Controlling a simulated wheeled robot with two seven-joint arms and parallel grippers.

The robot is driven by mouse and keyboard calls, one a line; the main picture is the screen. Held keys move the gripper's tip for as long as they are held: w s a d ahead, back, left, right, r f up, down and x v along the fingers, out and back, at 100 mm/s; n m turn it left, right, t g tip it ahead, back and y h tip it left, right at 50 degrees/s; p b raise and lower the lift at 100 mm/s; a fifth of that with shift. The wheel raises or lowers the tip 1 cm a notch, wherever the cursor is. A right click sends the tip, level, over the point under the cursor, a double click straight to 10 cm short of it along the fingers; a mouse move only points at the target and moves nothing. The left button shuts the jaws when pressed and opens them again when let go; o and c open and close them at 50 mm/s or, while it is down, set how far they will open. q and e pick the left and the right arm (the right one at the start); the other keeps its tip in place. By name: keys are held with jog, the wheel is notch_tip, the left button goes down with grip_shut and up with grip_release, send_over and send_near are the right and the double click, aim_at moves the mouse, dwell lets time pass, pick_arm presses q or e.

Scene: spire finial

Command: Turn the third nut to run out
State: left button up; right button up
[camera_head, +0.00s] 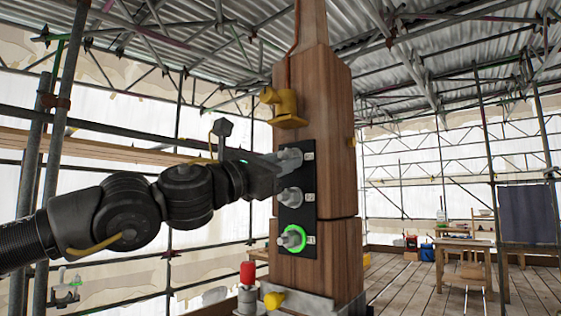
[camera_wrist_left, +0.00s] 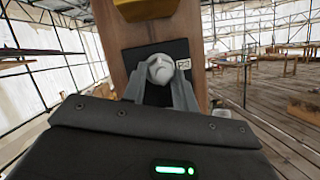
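A black plate (camera_head: 297,213) on the wooden spire post carries three grey nuts in a column, each with a small label beside it. The top nut (camera_head: 290,157) is at my left gripper (camera_head: 277,160). The middle nut (camera_head: 290,196) is clear of it, and the lowest nut (camera_head: 292,238) has a lit green ring around it. In the left wrist view the gripper's fingers (camera_wrist_left: 158,88) stand on either side of the top nut (camera_wrist_left: 159,70). Whether they press on it is unclear. My right gripper is not in view.
A yellow fitting (camera_head: 284,105) juts from the wooden post (camera_head: 330,120) just above the plate. A red-capped part (camera_head: 247,275) and a yellow part (camera_head: 273,299) stand at the post's foot. Scaffold poles surround the place. A table (camera_head: 470,240) and chair stand at the right.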

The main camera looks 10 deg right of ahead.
pick_arm(q)
jog(key=c, duration=0.3)
jog(key=n+t+y+b, duration=0.1)
jog(key=n+b, duration=0.1)
jog(key=n, duration=0.1)
jog(key=n+t+y+b, duration=0.1)
jog(key=n+b, duration=0.1)
jog(key=n, duration=0.1)
jog(key=n+t+b, duration=0.2)
jog(key=n, duration=0.2)
jog(key=shift+s+d+y, duration=0.2)
jog(key=shift+s+y, duration=0.05)
jog(key=shift+y, duration=0.15)
jog(key=shift+n, duration=0.3)
